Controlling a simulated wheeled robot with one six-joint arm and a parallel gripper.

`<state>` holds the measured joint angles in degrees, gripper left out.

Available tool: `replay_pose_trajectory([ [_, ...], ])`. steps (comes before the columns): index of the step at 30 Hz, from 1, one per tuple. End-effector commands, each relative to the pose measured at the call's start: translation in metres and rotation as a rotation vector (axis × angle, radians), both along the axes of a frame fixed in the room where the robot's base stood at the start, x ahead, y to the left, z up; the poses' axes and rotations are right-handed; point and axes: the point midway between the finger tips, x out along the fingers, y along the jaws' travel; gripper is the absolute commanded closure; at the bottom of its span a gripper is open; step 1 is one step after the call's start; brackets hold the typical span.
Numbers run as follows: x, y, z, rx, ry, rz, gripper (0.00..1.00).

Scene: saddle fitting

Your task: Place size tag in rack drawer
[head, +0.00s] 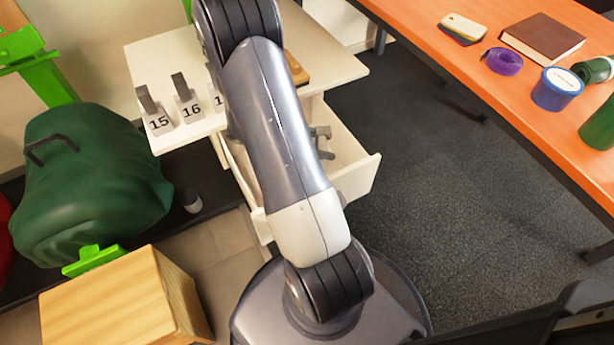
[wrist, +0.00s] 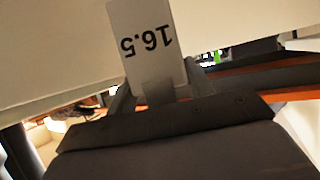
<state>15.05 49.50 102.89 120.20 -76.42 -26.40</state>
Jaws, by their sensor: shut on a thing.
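A white size tag marked 16.5 (wrist: 150,40) shows upside down in the wrist view. My gripper (wrist: 160,88) is shut on its clip end. In the head view part of my gripper (head: 321,140) shows beside my arm, over the open white drawer (head: 362,178) as seen from there. The held tag is hidden in that view. The drawer belongs to the white rack (head: 335,68) and is pulled out; much of its inside is behind my arm. I cannot tell how high the tag is above the drawer floor.
Tags marked 15 (head: 158,121) and 16 (head: 190,108) stand on the rack top, with another partly hidden by my arm. A green-covered saddle (head: 90,185) and a wooden box (head: 115,305) are at left. An orange table (head: 480,75) with small items is at right. Dark floor (head: 450,190) is open between.

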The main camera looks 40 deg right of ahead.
Motion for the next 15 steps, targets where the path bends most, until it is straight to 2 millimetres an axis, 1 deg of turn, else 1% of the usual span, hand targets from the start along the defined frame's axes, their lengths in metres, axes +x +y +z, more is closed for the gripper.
replay_pose_trajectory([
  [1, -0.001, 0.0, -0.016, 0.001, 0.005, 0.0, 0.75],
  [3, 0.0, 0.0, -0.028, 0.0, 0.004, 0.0, 0.75],
  [6, 0.0, 0.0, -0.04, 0.002, 0.002, 0.001, 0.75],
  [11, 0.0, 0.0, -0.05, 0.001, 0.001, 0.002, 0.75],
  [15, 0.0, 0.0, -0.071, 0.001, 0.003, 0.003, 0.75],
])
